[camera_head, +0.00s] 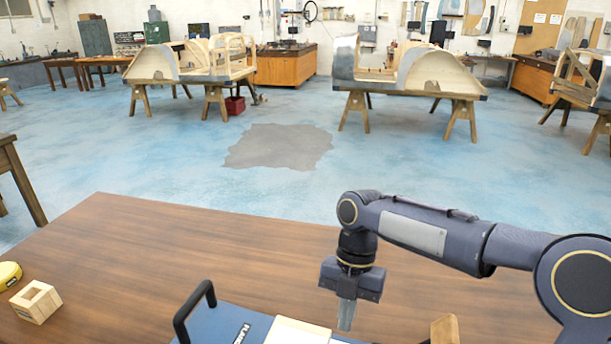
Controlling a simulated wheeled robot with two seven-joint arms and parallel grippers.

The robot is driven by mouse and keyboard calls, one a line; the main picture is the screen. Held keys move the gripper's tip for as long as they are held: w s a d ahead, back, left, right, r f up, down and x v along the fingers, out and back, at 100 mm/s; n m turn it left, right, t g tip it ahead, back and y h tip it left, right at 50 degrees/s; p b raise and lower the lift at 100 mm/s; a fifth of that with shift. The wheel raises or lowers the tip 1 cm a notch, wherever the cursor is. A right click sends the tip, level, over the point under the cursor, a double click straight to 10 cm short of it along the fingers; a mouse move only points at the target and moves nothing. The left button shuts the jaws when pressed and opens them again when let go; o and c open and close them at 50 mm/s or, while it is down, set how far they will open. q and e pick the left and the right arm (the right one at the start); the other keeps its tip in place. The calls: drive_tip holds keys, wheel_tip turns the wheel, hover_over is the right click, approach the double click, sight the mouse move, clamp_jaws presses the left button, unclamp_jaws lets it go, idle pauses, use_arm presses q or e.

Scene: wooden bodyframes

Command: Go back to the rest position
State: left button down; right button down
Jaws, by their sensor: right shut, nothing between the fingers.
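My right arm comes in from the right over the brown wooden table (200,248). Its gripper (346,318) points down, shut and empty, above the table near the right part of a blue case or tray (222,322). Its fingertips are apart from anything I can make out below them. My left arm and gripper are not in the view.
The blue thing has a black handle (194,310) and a pale block (297,332) on it. A hollow wooden block (36,302) and a yellow round object (9,275) lie at the left. A wooden piece (444,329) stands right of the gripper. The table's far half is clear.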

drive_tip(key=s+d+r+m+t, duration=0.4)
drive_tip(key=s+d+m, duration=0.45)
drive_tip(key=m, duration=0.55)
drive_tip(key=s+d+f+m+t+y, duration=0.1)
drive_tip(key=s+f+m+t, duration=0.1)
drive_tip(key=s+m, duration=0.3)
drive_tip(key=s+d+f+m+t+y, duration=0.1)
drive_tip(key=s+m, duration=0.4)
drive_tip(key=m, duration=0.8)
drive_tip(key=shift+d+f+m+t, duration=0.3)
drive_tip(key=shift+d+f+t, duration=0.25)
drive_tip(key=shift+t, duration=0.65)
